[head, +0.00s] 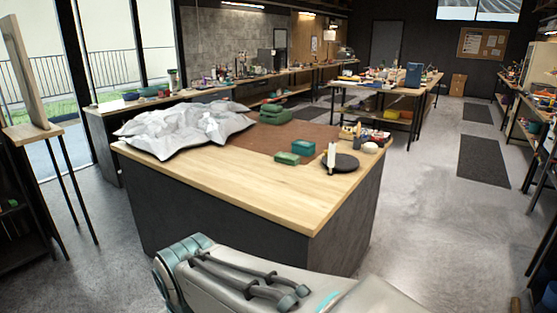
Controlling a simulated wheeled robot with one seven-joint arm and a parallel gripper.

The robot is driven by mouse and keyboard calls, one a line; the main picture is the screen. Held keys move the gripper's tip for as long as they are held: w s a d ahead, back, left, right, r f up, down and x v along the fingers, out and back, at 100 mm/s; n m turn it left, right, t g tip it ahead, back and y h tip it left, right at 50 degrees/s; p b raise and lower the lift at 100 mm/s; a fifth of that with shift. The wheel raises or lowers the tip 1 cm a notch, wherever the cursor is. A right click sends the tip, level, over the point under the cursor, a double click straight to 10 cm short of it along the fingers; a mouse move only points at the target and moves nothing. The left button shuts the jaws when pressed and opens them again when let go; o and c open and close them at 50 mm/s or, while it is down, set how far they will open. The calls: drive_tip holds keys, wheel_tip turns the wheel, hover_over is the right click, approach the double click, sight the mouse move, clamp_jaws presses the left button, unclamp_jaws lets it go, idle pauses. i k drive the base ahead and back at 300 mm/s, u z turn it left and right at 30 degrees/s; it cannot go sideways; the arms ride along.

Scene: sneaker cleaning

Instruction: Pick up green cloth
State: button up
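Green things stand on the wood-topped counter (230,195) in the middle of the room. A green folded, cloth-like pile (275,115) lies toward the back of the brown mat (300,134). A small flat green item (287,158) lies near the mat's front edge, beside a green box-like container (303,148). I cannot tell for sure which of these is the green cloth. Part of my arm shows at the bottom, in front of the counter. My gripper is not in view.
A crumpled silvery-white sheet (182,128) covers the counter's left part. A dark round plate (340,163) with a pale upright object (331,157) stands at the right. The counter's front strip is bare. Another cluttered table (386,85) stands behind; grey floor lies to the right.

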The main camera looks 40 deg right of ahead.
sight(294, 160)
drive_tip(key=z, duration=1.4)
